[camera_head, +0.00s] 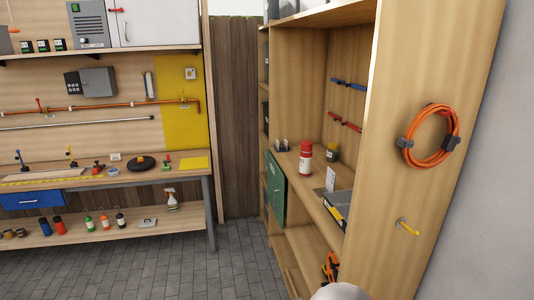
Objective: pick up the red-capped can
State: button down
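A can with a red cap (305,158) stands upright on the middle shelf of the wooden cabinet, right of the picture's middle. My gripper is not in view. A white rounded shape at the bottom edge looks like part of my arm.
An orange hose (432,136) hangs on the cabinet's side. The workbench (110,178) stands left. The tiled floor (150,270) between is clear.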

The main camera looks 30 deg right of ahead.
aim_at(305, 158)
jog(key=z, duration=0.4)
jog(key=i+j+z, duration=0.2)
jog(key=z, duration=0.15)
jog(key=i+j+z, duration=0.6)
jog(key=z, duration=0.15)
jog(key=i+j, duration=0.35)
jog(key=i+j+z, duration=0.1)
jog(key=i+j, duration=0.25)
jog(key=j, duration=0.2)
jog(key=i+j, duration=0.35)
jog(key=j, duration=0.15)
jog(key=i+j+z, duration=0.1)
jog(key=i+j, duration=0.25)
jog(key=j, duration=0.1)
